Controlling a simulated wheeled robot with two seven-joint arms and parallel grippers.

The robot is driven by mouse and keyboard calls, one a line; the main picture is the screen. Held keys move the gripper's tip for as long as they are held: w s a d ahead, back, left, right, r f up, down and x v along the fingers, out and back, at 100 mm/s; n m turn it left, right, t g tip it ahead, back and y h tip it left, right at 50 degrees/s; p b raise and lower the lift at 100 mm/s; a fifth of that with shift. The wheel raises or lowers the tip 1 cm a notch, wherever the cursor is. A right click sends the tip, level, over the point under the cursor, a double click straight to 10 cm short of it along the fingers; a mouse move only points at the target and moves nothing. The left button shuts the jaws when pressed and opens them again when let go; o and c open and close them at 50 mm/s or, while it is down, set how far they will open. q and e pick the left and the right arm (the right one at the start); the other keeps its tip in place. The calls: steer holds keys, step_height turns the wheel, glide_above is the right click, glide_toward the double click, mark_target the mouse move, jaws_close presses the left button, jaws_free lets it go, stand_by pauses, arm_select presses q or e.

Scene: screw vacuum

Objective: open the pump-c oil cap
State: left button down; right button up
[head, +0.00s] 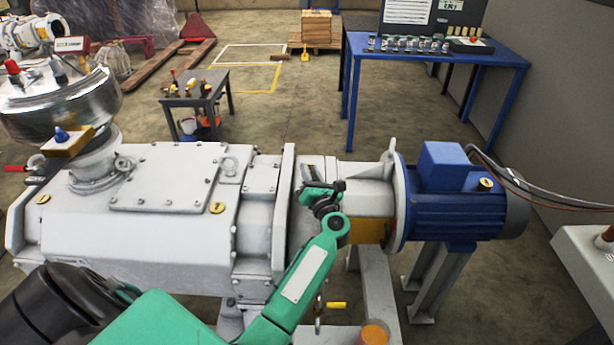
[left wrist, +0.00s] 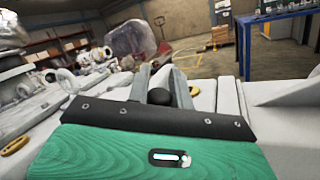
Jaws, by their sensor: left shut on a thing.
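The grey pump (head: 140,240) fills the lower left of the head view, with a blue motor (head: 440,205) at its right end. My left gripper (head: 322,193) is at the pump's right part, just left of the motor flange. In the left wrist view, a black round knob (left wrist: 159,97), which looks like the oil cap, sits between the two grey fingers of the left gripper (left wrist: 161,76). The gripper is shut on it. My arm and gripper hide most of the cap in the head view. My right gripper is not in view.
A blue table (head: 440,53) with several small jars stands at the back right. A small grey table (head: 194,86) with tools stands behind the pump. Lifting eyes and a bolted cover plate (head: 165,178) rise from the pump top. Open floor lies behind it.

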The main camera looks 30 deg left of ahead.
arm_select(q)
steer(key=shift+w+d+m, duration=0.1)
steer(key=shift+d+m, duration=0.1)
steer(key=shift+m, duration=0.3)
steer(key=shift+d+r+m+t, duration=0.1)
steer(key=shift+m+t, duration=0.2)
steer(key=shift+t, duration=0.1)
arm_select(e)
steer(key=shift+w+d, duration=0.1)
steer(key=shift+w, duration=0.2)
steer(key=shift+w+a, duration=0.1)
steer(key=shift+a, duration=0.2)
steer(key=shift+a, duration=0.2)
arm_select(q)
steer(key=c, duration=1.2)
jaws_free()
steer(key=shift+c, duration=0.2)
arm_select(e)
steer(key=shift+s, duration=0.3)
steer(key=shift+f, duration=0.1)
